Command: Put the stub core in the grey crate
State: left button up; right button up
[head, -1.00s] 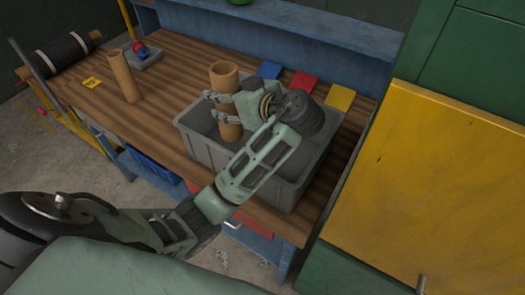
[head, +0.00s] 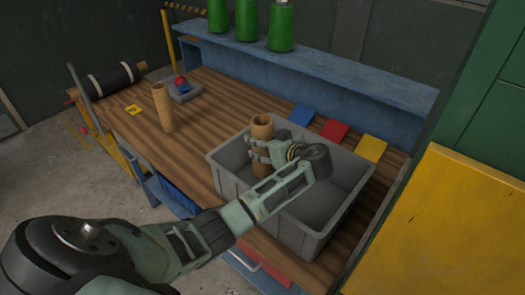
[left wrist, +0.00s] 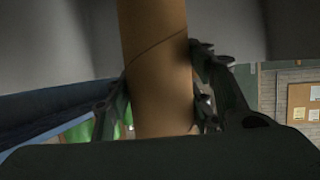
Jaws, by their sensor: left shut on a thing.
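My left gripper (head: 258,151) is shut on a brown cardboard core, the stub core (head: 263,129), and holds it upright. Its lower part is inside the opening of the grey crate (head: 232,190), near the back left walls. I cannot tell whether its bottom touches the crate floor. In the left wrist view the core (left wrist: 158,65) stands between the two dark fingers, with a slanting seam on its side. A taller, thinner cardboard core (head: 163,110) stands on the bench left of the crate. My right gripper is not in view.
The wooden bench (head: 200,132) has a small grey tray (head: 185,93) with red and blue balls. Blue, red (head: 334,131) and yellow cards lie behind the crate. Green bottles (head: 281,27) stand on the blue shelf. A yellow panel (head: 450,220) stands close on the right.

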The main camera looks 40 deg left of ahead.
aim_at(262, 152)
pick_arm(q)
notch_tip(262, 152, down, 4)
jog(key=shift+a+r+p, duration=0.1)
jog(key=shift+r+p, duration=0.15)
jog(key=shift+p, duration=0.35)
jog(key=shift+w+f, duration=0.1)
jog(key=shift+f, duration=0.2)
jog(key=o, duration=1.3)
jog(key=shift+o, duration=0.2)
